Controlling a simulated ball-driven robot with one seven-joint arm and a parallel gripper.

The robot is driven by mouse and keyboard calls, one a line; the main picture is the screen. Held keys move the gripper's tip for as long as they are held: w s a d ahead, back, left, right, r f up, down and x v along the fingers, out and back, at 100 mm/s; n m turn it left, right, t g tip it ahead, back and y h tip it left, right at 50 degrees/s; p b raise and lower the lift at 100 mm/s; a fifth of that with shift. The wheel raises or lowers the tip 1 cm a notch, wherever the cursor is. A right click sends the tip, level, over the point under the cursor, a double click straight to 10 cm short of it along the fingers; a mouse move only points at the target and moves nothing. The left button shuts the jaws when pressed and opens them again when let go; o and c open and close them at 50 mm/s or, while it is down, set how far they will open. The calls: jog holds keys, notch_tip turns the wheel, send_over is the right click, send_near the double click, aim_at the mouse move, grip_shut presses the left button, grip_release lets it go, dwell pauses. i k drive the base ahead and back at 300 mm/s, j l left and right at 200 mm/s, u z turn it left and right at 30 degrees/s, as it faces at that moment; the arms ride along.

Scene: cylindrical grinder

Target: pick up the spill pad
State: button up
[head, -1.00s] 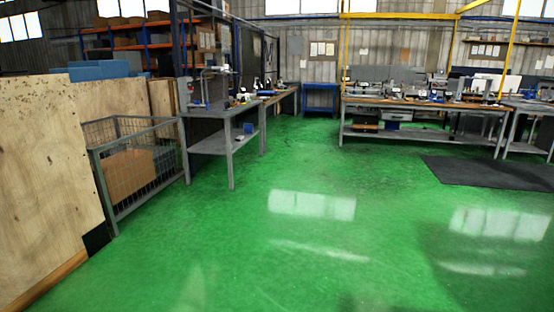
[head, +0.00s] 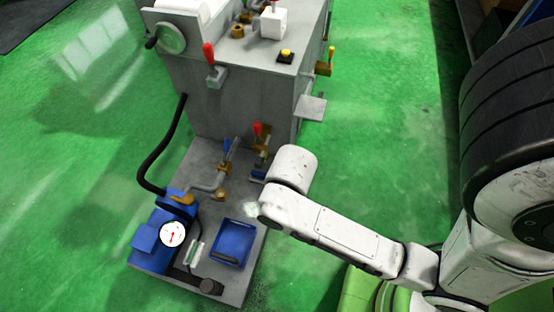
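I cannot make out the spill pad for certain. A small whitish patch (head: 250,209) lies at the right edge of the machine's grey base plate (head: 205,165), beside my arm. I cannot tell whether it is the pad. My white arm reaches in from the lower right and bends near the base plate. My gripper is not visible; the end of the arm is hidden behind its own links. A blue tray (head: 233,243) sits on the plate, left of the arm.
The grey machine (head: 235,95) stands at the top centre, with red-handled levers and a small side shelf (head: 311,107). A blue pump unit (head: 153,243) with a round gauge (head: 172,234) and black hose (head: 158,155) is at left. Green floor (head: 395,110) is clear to the right.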

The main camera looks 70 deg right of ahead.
aim_at(256, 175)
jog(key=k+z, duration=0.2)
jog(key=z, duration=0.25)
jog(key=k+z, duration=0.2)
jog(key=z, duration=0.25)
jog(key=k+l, duration=0.1)
jog(key=k, duration=0.25)
